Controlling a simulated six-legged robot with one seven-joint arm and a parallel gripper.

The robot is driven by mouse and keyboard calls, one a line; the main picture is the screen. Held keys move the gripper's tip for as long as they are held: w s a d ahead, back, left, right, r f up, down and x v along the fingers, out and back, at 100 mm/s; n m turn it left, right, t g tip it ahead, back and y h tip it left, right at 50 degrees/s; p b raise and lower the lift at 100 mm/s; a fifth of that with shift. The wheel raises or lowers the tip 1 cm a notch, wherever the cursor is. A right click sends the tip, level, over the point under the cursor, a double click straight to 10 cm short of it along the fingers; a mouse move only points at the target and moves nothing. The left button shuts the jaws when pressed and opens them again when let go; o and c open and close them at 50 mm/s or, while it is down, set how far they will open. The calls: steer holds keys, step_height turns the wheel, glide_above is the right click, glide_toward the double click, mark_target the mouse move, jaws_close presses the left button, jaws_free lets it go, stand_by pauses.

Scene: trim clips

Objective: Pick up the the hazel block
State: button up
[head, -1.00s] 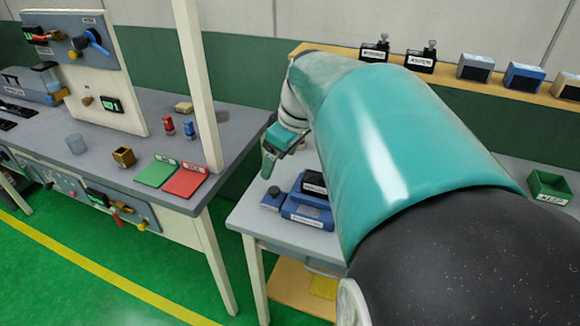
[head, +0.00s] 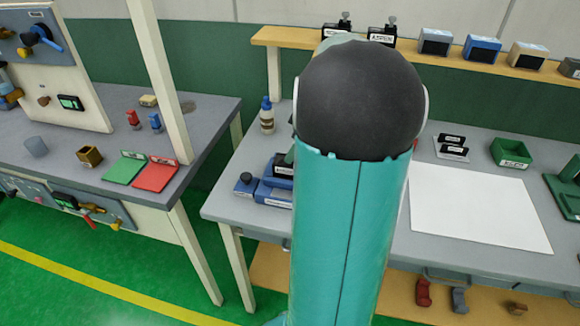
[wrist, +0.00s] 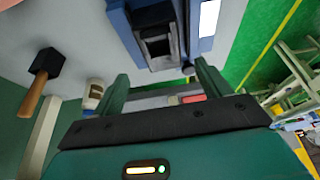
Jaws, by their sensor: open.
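A small tan-brown block (head: 148,100) lies at the back of the left bench; it could be the hazel block, but I cannot be sure. A brown open-topped box (head: 88,156) stands nearer the front of that bench, and a small brown piece (head: 517,308) lies on the low shelf at right. My gripper (wrist: 161,84) shows in the wrist view with its two green fingers spread and nothing held between them. In the head view my arm hides the gripper. A blue device with a dark slot (wrist: 157,42) is just beyond the fingers.
A white bottle (head: 267,116) and a blue device (head: 247,184) stand on the right bench near my arm. A white sheet (head: 478,210) covers a clear stretch there. A green bin (head: 510,152) sits behind it. Green (head: 124,168) and red (head: 155,173) mats lie on the left bench.

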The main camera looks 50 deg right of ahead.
steer(key=x, duration=0.5)
steer(key=shift+a+f, duration=0.15)
steer(key=shift+a, duration=0.1)
steer(key=c, duration=1)
steer(key=shift+c, duration=0.8)
